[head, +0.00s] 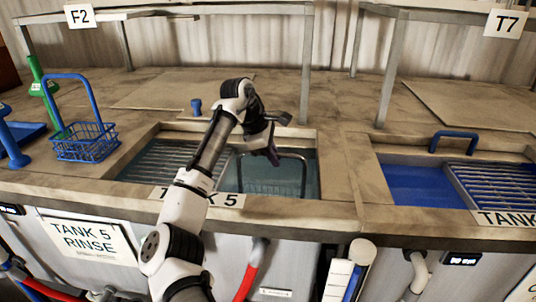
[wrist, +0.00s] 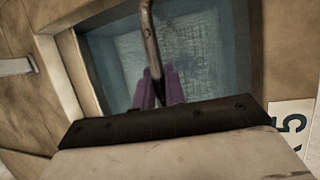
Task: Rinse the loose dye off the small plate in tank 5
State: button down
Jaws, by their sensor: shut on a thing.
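Tank 5 (head: 313,178) is in the middle of the head view, with blue-grey water in its right part. A grey wire basket (head: 270,188) sits low in that water, its tall arched handle rising above the surface. My gripper (head: 272,156) is over the tank. In the wrist view its purple fingers (wrist: 158,90) are shut on the metal handle (wrist: 150,40). The basket's mesh (wrist: 180,60) shows blurred through the water below. I cannot make out the small plate in either view.
A slatted rack (head: 172,160) covers the tank's left part. A blue basket (head: 86,143) stands on the counter at left. At right is a tank of deep blue liquid (head: 420,187) with a blue handle (head: 455,136) and a rack (head: 488,183). Posts (head: 308,65) rise behind.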

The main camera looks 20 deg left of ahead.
jog(key=shift+d+r, duration=0.1)
jog(key=shift+d, duration=0.15)
jog(key=shift+s+a+p, duration=0.15)
jog(key=shift+s+a, duration=0.1)
jog(key=shift+a, duration=0.9)
jog(key=shift+s+a+p, duration=0.15)
jog(key=shift+s+a, duration=0.1)
jog(key=shift+a, duration=0.9)
jog(key=shift+w+d, duration=0.25)
jog(key=shift+d, duration=0.85)
jog(key=shift+w+d, duration=0.15)
jog(key=shift+d, duration=0.45)
jog(key=shift+w+d, duration=0.15)
jog(key=shift+d, duration=0.45)
jog(key=shift+s+a, duration=0.2)
jog(key=shift+a, duration=0.6)
jog(key=shift+s+a, duration=0.25)
jog(key=shift+a, duration=0.5)
jog(key=shift+s+a, duration=0.2)
jog(key=shift+a, duration=0.6)
jog(key=shift+w+d, duration=0.2)
jog(key=shift+d, duration=0.35)
jog(key=shift+w+d, duration=0.15)
jog(key=shift+d, duration=0.4)
